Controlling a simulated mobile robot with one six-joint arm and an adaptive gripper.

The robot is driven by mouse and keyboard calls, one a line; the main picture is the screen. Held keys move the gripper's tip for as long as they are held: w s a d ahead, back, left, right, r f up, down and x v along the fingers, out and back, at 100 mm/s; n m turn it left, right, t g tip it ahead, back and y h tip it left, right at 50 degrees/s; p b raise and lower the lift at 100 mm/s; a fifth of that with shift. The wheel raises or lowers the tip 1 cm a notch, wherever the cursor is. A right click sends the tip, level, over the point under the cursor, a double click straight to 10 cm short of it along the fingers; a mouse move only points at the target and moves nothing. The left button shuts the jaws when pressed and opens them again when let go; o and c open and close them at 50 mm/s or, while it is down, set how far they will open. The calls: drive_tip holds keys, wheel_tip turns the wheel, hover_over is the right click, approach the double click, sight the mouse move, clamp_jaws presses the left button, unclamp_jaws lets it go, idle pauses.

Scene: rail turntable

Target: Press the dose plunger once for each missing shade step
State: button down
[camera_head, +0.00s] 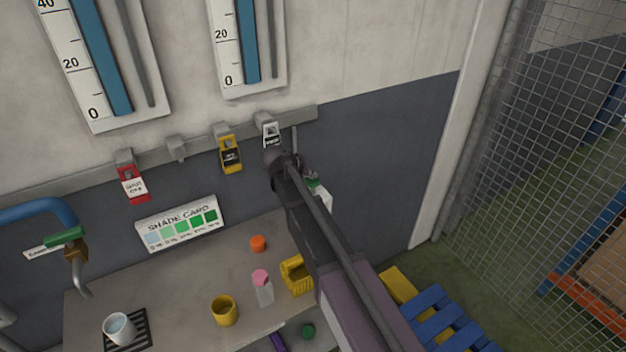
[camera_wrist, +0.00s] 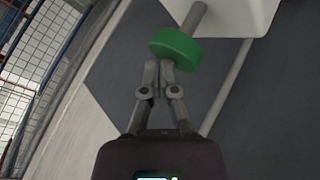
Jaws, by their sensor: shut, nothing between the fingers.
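The dose plunger's green round cap (camera_wrist: 175,48) sits on a grey rod from a white box (camera_wrist: 237,14) in the wrist view. My gripper (camera_wrist: 159,66) is shut and empty, its fingertips at the cap's lower edge; I cannot tell whether they touch it. In the head view my arm hides the fingers, and only bits of the green cap (camera_head: 314,181) and white box (camera_head: 325,198) show beside it. The shade card (camera_head: 180,222) on the wall has a row of patches from pale blue to dark green. A pale cup (camera_head: 119,328) with bluish content stands on a black grate.
The bench (camera_head: 190,285) holds a yellow cup (camera_head: 224,311), a pink-capped bottle (camera_head: 264,289), an orange cap (camera_head: 258,243) and a yellow bin (camera_head: 297,275). A blue pipe with a green-handled tap (camera_head: 65,238) is at left. Tags hang from a wall rail (camera_head: 200,143). Mesh fencing stands right.

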drive_tip(key=shift+f+b, duration=0.9)
drive_tip(key=shift+f, duration=0.05)
idle(1.2)
drive_tip(key=shift+r, duration=0.2)
drive_tip(key=shift+r+p, duration=1.5)
drive_tip(key=shift+p, duration=0.2)
drive_tip(key=shift+r, duration=0.1)
wheel_tip(320, 180, up, 5)
drive_tip(key=p, duration=0.5)
idle(0.6)
drive_tip(key=s+d+f+g+y+b, duration=0.2)
drive_tip(key=s+d+f+b, duration=0.1)
drive_tip(key=s+d+f, duration=0.2)
drive_tip(key=s+d+f+g+y+b, duration=0.2)
drive_tip(key=s+d+f+b, duration=0.2)
drive_tip(key=s+d, duration=0.6)
drive_tip(key=s+d+f+g+y+b, duration=0.2)
drive_tip(key=s+d+f+b, duration=0.1)
drive_tip(key=s+d+f, duration=0.4)
drive_tip(key=s+d, duration=0.1)
drive_tip(key=s, duration=0.2)
drive_tip(key=shift+s+d+f+g+b, duration=0.15)
drive_tip(key=shift+s+f+g+b, duration=0.1)
drive_tip(key=shift+g+b, duration=0.1)
